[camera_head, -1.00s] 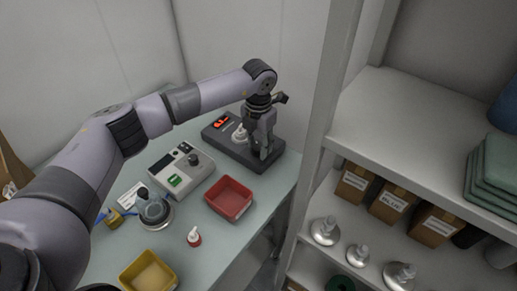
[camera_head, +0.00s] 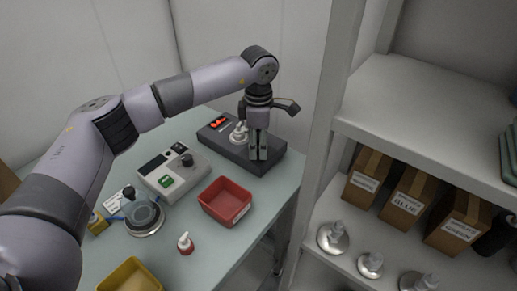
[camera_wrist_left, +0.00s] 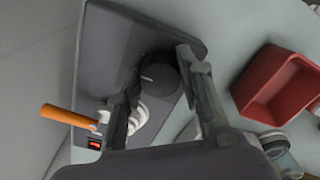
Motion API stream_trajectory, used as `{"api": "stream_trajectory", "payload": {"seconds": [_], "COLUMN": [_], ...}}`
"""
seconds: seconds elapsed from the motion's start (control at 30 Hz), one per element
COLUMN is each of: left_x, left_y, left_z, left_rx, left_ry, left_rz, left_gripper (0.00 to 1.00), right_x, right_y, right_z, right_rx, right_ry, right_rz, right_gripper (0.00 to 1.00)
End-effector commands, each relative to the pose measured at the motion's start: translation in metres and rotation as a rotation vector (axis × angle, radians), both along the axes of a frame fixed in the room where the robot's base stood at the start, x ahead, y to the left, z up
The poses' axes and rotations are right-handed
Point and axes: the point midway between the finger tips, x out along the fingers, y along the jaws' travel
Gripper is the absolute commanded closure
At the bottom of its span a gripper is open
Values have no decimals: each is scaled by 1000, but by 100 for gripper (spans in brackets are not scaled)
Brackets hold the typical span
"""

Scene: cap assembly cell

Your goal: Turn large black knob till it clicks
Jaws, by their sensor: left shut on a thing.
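My left gripper (camera_head: 258,152) is over the dark grey device (camera_head: 270,165) on the table, pointing down at its right part. In the left wrist view my left gripper (camera_wrist_left: 158,70) has its fingers on either side of the large black knob (camera_wrist_left: 160,74) and is shut on it. The knob is round with a small light mark on its face. In the head view the gripper hides the knob. My right gripper is not in view.
A grey box with a small black knob (camera_head: 187,159) stands left of the device. A red tray (camera_head: 240,213), a small bottle (camera_head: 186,244) and a yellow tray (camera_head: 130,280) are nearer. Shelving (camera_head: 330,120) stands right.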

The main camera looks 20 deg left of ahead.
Motion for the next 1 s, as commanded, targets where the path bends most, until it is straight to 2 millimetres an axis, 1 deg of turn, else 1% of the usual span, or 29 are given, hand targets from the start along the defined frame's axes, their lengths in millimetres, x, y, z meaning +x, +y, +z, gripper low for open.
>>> {"api": "stream_trajectory", "payload": {"seconds": [0.03, 0.1, 0.5, 0.73, 1.0], "left_x": [1, 0, 0, 0, 0], "left_y": [1, 1, 0, 0, 1], "left_z": [-2, -2, 0, 1, 1], "left_rx": [1, 0, 0, -1, -1], "left_ry": [-3, -2, -3, -3, -3], "left_rz": [-42, -108, -440, -556, -615], "left_gripper": [94, 94, 94, 94, 94], "right_x": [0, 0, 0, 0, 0], "right_y": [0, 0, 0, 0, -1], "right_z": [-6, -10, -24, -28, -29], "right_rx": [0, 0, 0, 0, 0], "right_ry": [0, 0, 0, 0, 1], "right_rz": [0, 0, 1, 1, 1], "right_gripper": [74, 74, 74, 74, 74]}}
